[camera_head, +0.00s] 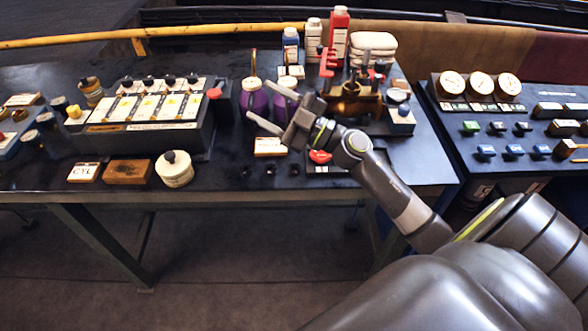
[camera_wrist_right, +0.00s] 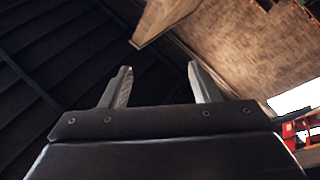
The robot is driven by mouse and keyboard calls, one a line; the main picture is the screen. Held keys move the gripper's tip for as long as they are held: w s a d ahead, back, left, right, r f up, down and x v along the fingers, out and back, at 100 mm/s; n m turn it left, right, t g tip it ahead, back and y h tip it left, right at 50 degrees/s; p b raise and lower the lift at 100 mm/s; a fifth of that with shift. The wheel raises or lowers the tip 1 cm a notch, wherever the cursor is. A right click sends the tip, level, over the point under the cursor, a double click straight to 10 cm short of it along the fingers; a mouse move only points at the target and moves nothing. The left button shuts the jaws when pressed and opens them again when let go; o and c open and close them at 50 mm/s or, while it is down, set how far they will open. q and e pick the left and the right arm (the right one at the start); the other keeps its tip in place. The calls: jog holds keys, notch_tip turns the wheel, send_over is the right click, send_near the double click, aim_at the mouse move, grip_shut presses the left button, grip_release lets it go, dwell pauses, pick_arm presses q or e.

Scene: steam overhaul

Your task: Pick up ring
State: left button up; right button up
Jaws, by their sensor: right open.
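My right gripper (camera_head: 259,99) reaches in from the right over the back table, its two fingers spread apart and pointing left. It overlaps the purple canisters (camera_head: 254,103) in the picture; I cannot tell the gap between them. In the right wrist view the two fingers (camera_wrist_right: 158,70) are apart with nothing between them. I cannot surely make out a ring; a thin gold loop (camera_head: 254,62) stands upright behind or on the left purple canister and may be one. The wrist view shows no ring. My left gripper is not in view.
A sloped label panel (camera_head: 150,108) with black knobs stands left. A round white pot (camera_head: 174,170) sits near the front edge. A gauge console (camera_head: 480,87) stands right.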

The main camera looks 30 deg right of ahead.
jog(key=a+f+n+g+y, duration=0.2)
jog(key=a+n+g, duration=0.1)
jog(key=n+g, duration=0.4)
jog(key=m+g+h+p, duration=0.3)
jog(key=m+g+h, duration=0.2)
jog(key=g+h, duration=0.55)
send_over(299, 167)
jog(key=d, duration=0.1)
jog(key=shift+t, duration=0.25)
notch_tip(299, 167, down, 14)
jog(key=shift+r, duration=0.1)
jog(key=x, duration=0.2)
jog(key=d+p+x, duration=0.1)
jog(key=x, duration=0.1)
jog(key=shift+a+f, duration=0.15)
jog(key=shift+f, duration=0.25)
jog(key=shift+a+f, duration=0.15)
jog(key=shift+f, duration=0.35)
jog(key=c, duration=1)
jog(key=shift+c, duration=0.2)
jog(key=shift+r, duration=0.1)
